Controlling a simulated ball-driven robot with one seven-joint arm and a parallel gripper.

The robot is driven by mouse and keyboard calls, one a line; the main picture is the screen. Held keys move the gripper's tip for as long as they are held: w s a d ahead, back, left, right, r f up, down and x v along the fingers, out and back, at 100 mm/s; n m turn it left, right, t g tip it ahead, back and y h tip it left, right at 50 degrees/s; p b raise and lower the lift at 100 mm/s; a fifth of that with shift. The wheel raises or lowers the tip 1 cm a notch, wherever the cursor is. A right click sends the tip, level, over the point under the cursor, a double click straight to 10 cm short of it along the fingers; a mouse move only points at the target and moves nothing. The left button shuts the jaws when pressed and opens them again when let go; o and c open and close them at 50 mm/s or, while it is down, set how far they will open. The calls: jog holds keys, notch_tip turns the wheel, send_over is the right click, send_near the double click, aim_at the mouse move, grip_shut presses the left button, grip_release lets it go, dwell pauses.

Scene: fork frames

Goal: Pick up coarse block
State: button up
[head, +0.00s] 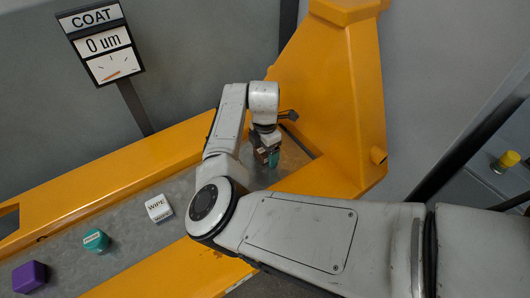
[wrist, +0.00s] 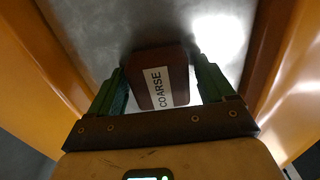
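The coarse block (wrist: 150,60) is dark reddish-brown with a white label reading COARSE. In the wrist view it stands between the two green fingers of my gripper (wrist: 159,72). The fingers are apart, one on each side of the block, with a narrow gap showing at the right finger; the left finger is very close to it, and contact there is unclear. In the head view my gripper (head: 268,158) points down at the far end of the grey surface, and the block is mostly hidden by it.
A white WIPE block (head: 158,208), a teal labelled block (head: 96,240) and a purple block (head: 30,276) lie along the grey surface to the left. A yellow frame (head: 110,180) borders the surface, with a tall yellow post (head: 340,90) close behind my gripper. A COAT gauge sign (head: 100,43) stands behind.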

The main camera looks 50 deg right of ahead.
jog(key=c, duration=0.9)
jog(key=shift+r, duration=0.15)
jog(key=shift+r, duration=0.25)
notch_tip(320, 180, up, 2)
jog(key=shift+r, duration=0.1)
jog(key=shift+s+a+r+p, duration=0.25)
jog(key=shift+s+a+r, duration=1.15)
jog(key=shift+s+r, duration=0.4)
jog(key=shift+s+a+r+p, duration=0.2)
jog(key=shift+s+a+r, duration=1.3)
jog(key=shift+s, duration=0.4)
jog(key=shift+s+a+r+p, duration=0.25)
jog(key=shift+s+a+r, duration=1.1)
jog(key=shift+s+r, duration=0.45)
